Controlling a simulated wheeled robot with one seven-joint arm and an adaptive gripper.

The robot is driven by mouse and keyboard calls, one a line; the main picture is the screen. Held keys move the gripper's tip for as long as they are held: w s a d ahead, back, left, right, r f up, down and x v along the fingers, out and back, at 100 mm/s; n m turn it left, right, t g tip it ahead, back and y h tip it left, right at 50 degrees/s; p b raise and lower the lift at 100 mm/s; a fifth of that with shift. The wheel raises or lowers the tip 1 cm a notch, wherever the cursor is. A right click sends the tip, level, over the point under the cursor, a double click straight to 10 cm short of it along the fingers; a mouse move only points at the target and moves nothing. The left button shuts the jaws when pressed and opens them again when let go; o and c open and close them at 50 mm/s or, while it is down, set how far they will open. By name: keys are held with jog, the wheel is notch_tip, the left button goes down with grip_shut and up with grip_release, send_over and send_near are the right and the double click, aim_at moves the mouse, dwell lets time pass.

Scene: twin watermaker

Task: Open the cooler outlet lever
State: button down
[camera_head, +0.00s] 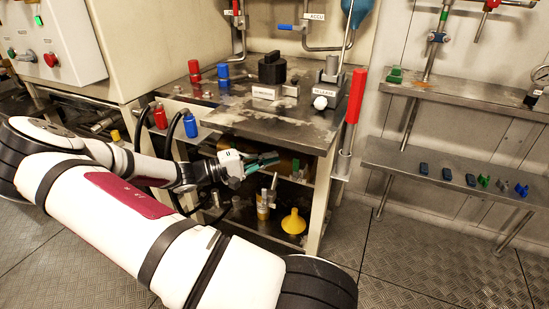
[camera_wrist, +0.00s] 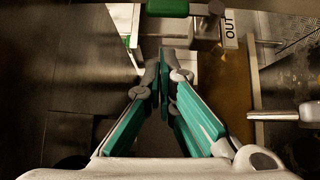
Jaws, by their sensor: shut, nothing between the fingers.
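My gripper (camera_head: 270,158) reaches in front of the workbench, just below the front edge of its top. In the wrist view its teal-padded fingers (camera_wrist: 165,75) come together at the tips, shut with nothing between them. Ahead of the fingertips a label reading "OUT" (camera_wrist: 229,30) hangs on a pale fitting. A green handle-like part (camera_wrist: 168,7) lies at the top edge of the wrist view, beyond the fingertips and apart from them. I cannot tell for certain whether it is the cooler outlet lever. The lever cannot be made out in the head view.
The workbench (camera_head: 245,122) has a lower shelf with a yellow funnel (camera_head: 293,222). A red-handled bar (camera_head: 356,97) stands at its right side. A metal rod (camera_wrist: 285,115) lies right of my fingers.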

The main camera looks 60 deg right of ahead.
jog(key=p+v, duration=0.2)
jog(key=v, duration=0.8)
jog(key=shift+w+p, duration=0.3)
jog(key=shift+p, duration=0.05)
jog(key=shift+r, duration=0.1)
jog(key=s+a+r+n+t+y, duration=0.1)
jog(key=s+a+r+t+y, duration=0.1)
jog(key=s+a+r+y, duration=0.35)
jog(key=s+a+r+n+t+y, duration=0.1)
jog(key=s+a+r+t+y, duration=0.15)
jog(key=a, duration=0.55)
jog(key=s+a+r+n+t+y, duration=0.1)
jog(key=s+a+r+t+y, duration=0.1)
jog(key=s+a+r+y, duration=0.3)
jog(key=s+a+r+n+t+y, duration=0.1)
jog(key=s+a+r+n+t, duration=0.15)
jog(key=s+a, duration=0.3)
jog(key=s+a+r+n+t, duration=0.2)
jog(key=s+a+t, duration=0.1)
jog(key=s+a, duration=0.25)
notch_tip(320, 180, up, 30)
jog(key=t+p, duration=0.3)
jog(key=p, duration=2.5)
jog(key=shift+w+r+t+p, duration=0.2)
jog(key=shift+w+t+p, duration=0.2)
